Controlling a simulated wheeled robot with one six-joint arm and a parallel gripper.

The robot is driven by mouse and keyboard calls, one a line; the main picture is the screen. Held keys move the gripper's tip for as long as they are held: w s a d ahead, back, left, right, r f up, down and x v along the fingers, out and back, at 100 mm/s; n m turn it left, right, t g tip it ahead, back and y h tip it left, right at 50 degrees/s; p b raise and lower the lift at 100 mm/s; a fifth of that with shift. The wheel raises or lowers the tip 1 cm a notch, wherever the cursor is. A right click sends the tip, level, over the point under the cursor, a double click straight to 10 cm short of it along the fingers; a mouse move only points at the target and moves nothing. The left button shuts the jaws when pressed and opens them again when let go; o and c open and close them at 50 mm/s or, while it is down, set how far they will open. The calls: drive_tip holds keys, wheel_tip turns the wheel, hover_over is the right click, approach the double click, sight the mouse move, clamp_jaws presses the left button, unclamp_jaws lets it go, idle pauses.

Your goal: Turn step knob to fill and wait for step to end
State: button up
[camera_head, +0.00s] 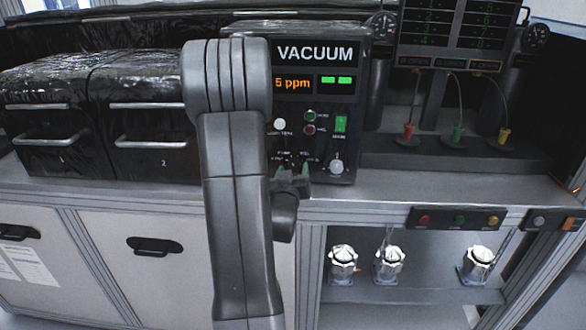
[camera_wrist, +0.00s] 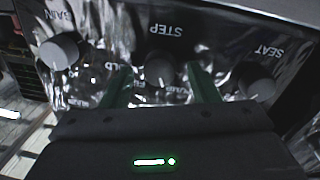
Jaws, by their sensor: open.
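The step knob (camera_wrist: 160,70) is a round grey knob under an upside-down STEP label in the wrist view, on a dark, shiny panel. My gripper (camera_wrist: 159,78) is open, with one green finger on each side of the knob. I cannot tell whether the fingers touch it. Part of the lettering around the knob is hidden by the fingers. In the head view my gripper (camera_head: 291,175) is at the lower part of the black VACUUM panel (camera_head: 345,88). The step knob is not clearly visible there.
Other knobs flank the step knob, one at left (camera_wrist: 58,52) and one under SEAT (camera_wrist: 257,83). Black drawers (camera_head: 140,125) stand left of my arm. Silver housings (camera_head: 389,265) sit on the shelf below. Colored plugs (camera_head: 457,134) stand at right.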

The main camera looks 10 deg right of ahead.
drive_tip(key=shift+w+d, duration=0.1)
drive_tip(key=shift+w, duration=0.05)
drive_tip(key=shift+c, duration=0.2)
drive_tip(key=c, duration=0.9)
drive_tip(key=shift+c, duration=0.2)
